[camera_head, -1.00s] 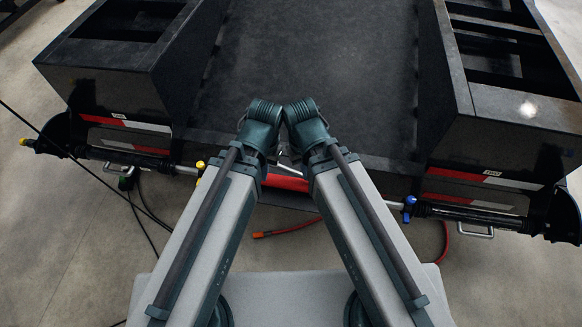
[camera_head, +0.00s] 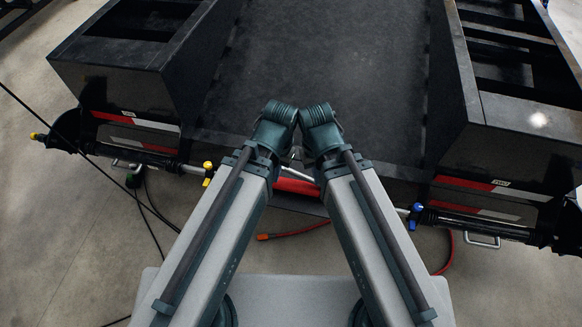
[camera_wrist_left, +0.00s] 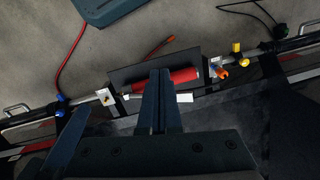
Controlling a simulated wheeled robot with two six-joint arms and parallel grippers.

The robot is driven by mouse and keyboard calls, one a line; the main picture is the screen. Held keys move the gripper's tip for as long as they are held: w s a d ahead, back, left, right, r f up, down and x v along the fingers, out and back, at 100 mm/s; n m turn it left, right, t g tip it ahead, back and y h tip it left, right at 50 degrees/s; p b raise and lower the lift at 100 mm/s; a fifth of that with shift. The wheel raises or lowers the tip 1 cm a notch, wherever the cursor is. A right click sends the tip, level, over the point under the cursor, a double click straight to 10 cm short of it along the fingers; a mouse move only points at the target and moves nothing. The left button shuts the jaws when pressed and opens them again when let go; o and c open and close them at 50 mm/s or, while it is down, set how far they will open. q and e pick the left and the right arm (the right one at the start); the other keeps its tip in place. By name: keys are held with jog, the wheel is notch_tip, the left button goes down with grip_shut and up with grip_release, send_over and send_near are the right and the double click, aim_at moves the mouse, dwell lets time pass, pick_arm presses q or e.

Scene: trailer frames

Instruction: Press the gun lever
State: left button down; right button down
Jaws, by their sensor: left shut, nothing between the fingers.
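A red cylinder (camera_wrist_left: 172,80) lies across a dark plate at the trailer's edge in the left wrist view; I cannot tell which part is the gun lever. In the head view a red part (camera_head: 297,187) shows between my arms, mostly covered by them. A white piece (camera_wrist_left: 184,98) and a small orange tip (camera_wrist_left: 220,72) sit near the cylinder. My left gripper (camera_wrist_left: 160,72) is shut and empty, its fingertips overlapping the cylinder in the picture; contact cannot be told. In the head view my arm links hide both grippers.
The dark trailer bed (camera_head: 325,70) lies ahead between two black side boxes. A yellow knob (camera_head: 207,166) and a blue knob (camera_head: 417,208) sit on the rear bar. A red hose (camera_head: 300,231) and black cables lie on the bare concrete floor.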

pick_arm(q)
jog(key=w+f+m+h+b, duration=0.2)
jog(key=w+m, duration=1.4)
jog(key=shift+a+f, duration=0.15)
jog(key=shift+a, duration=0.15)
jog(key=shift+w+f, duration=0.1)
jog(key=shift+f, duration=0.05)
jog(key=f+b, duration=0.6)
jog(key=b, duration=0.1)
jog(key=d+f+b, duration=0.1)
jog(key=f+b, duration=0.2)
jog(key=shift+f, duration=0.4)
jog(key=f+b, duration=0.1)
jog(key=a+f+b, duration=0.1)
jog(key=f+b, duration=0.1)
jog(key=shift+a+f+b, duration=0.25)
jog(key=shift+f+b, duration=0.05)
jog(key=shift+b, duration=0.15)
